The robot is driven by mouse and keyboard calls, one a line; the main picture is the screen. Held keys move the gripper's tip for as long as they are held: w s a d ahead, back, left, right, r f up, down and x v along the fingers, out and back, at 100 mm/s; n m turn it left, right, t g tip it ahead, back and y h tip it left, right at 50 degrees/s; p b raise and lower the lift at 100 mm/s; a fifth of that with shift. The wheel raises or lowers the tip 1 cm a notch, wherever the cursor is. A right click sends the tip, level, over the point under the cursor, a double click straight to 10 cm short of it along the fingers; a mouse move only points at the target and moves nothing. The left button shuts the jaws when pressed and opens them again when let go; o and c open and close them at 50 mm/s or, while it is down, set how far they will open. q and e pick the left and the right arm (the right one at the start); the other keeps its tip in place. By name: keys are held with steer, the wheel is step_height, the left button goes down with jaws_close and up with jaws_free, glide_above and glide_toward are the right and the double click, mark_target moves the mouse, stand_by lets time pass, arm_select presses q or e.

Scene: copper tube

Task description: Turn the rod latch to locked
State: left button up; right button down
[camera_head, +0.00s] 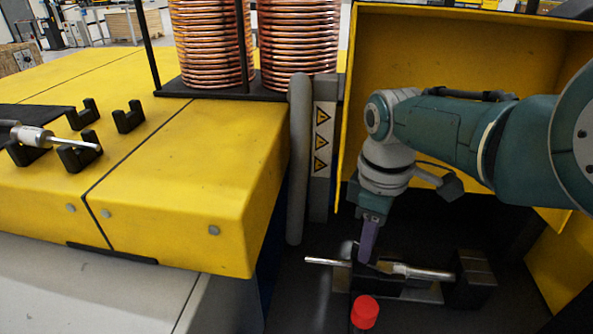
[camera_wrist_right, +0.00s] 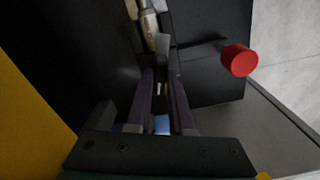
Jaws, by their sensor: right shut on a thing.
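A silver rod (camera_head: 328,261) lies in a dark fixture (camera_head: 390,288) inside the yellow enclosure, with its thicker section to the right of my gripper. The rod also shows in the wrist view (camera_wrist_right: 149,28). A red knob (camera_head: 364,311) on a dark stem stands at the fixture's front, and in the wrist view the knob (camera_wrist_right: 240,60) is right of the fingers, apart from them. My right gripper (camera_head: 367,258) points down and is shut on the rod; its fingers (camera_wrist_right: 165,100) partly hide the grip. My left gripper is out of view.
A yellow enclosure wall (camera_head: 430,50) stands behind my right arm. A grey post (camera_head: 299,160) stands to its left. Copper coils (camera_head: 300,45) stand at the back. Another silver rod (camera_head: 75,143) rests on black holders (camera_head: 128,117) on the yellow bench (camera_head: 190,175).

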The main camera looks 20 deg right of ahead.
steer(key=shift+n, duration=1.9)
steer(key=c, duration=0.8)
jaws_free()
steer(key=shift+r, duration=0.1)
step_height(320, 180, up, 10)
steer(key=p, duration=0.6)
